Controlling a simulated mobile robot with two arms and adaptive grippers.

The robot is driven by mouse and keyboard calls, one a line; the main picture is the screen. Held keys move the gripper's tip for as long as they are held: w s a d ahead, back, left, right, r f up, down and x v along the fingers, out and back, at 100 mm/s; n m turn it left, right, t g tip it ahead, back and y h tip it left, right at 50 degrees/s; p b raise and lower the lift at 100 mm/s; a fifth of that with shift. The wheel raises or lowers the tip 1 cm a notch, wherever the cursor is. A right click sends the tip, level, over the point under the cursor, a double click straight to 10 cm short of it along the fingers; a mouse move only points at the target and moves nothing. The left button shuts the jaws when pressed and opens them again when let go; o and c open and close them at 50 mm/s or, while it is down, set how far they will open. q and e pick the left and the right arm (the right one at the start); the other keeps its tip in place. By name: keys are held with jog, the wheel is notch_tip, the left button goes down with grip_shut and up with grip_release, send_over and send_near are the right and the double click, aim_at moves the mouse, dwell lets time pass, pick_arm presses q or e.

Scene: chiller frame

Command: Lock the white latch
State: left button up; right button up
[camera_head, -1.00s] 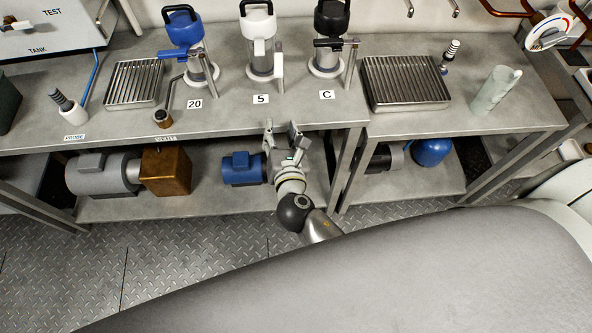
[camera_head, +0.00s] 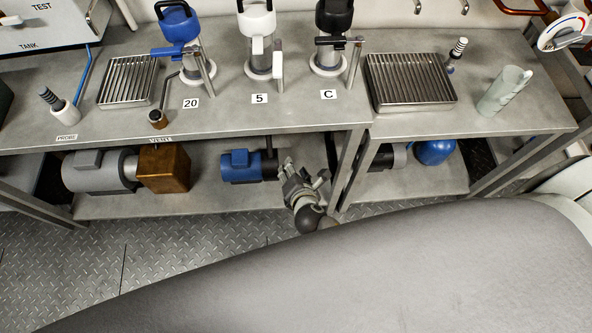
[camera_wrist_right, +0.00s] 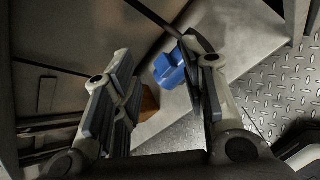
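The white canister (camera_head: 258,24) with a black top handle stands on the bench behind the "5" label, in the head view. A pale upright post with a white upper part, apparently the white latch (camera_head: 278,62), stands at its right side; its exact lock position is unclear. My right gripper (camera_head: 305,174) is below the bench's front edge, before the lower shelf, well below and apart from the white latch. Its fingers are spread and empty, as the right wrist view (camera_wrist_right: 158,75) also shows. My left gripper is not in view.
A blue canister (camera_head: 176,24) and a black canister (camera_head: 334,18) stand either side, with latches near the white one. The bench (camera_head: 230,118) overhangs my right gripper. A blue motor (camera_head: 240,166) sits on the lower shelf (camera_head: 230,202). Grated trays (camera_head: 410,80) flank the canisters.

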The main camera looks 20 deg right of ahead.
jog(key=shift+s+d+f, duration=0.15)
jog(key=shift+s+f, duration=0.05)
jog(key=shift+f, duration=0.4)
